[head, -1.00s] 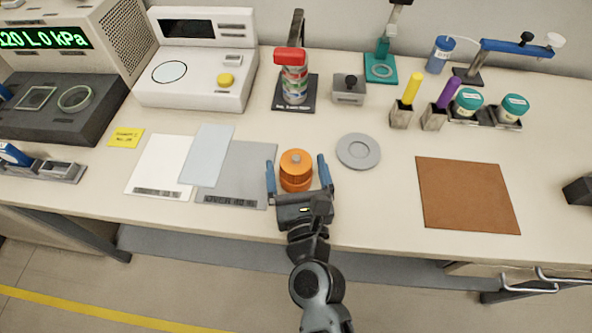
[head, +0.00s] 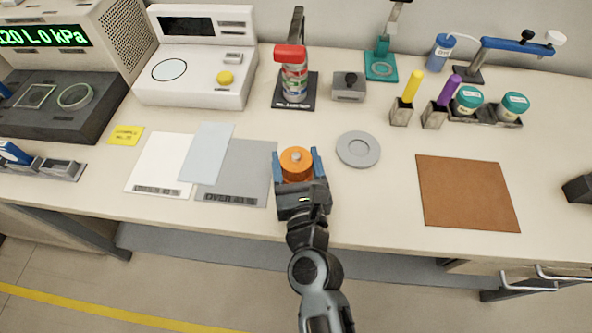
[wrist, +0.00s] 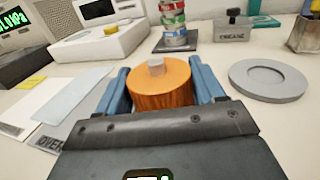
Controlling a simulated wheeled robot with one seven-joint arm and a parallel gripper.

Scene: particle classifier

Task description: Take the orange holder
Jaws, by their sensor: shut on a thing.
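The orange holder (head: 296,162) is a round, ribbed orange piece with a small grey knob on top. It stands upright near the front edge of the bench, just right of the grey mat. My gripper (head: 298,168) is shut on it, with a blue finger against each side. In the wrist view the orange holder (wrist: 160,85) sits between the blue fingers of my gripper (wrist: 162,88). Its lower part is hidden behind the gripper body.
A grey ring plate (head: 358,149) lies close to the right. White (head: 158,168) and grey mats (head: 240,178) lie left, with a pale blue sheet (head: 207,153). A stacked column with a red top (head: 291,75) stands behind. A brown mat (head: 467,195) lies right.

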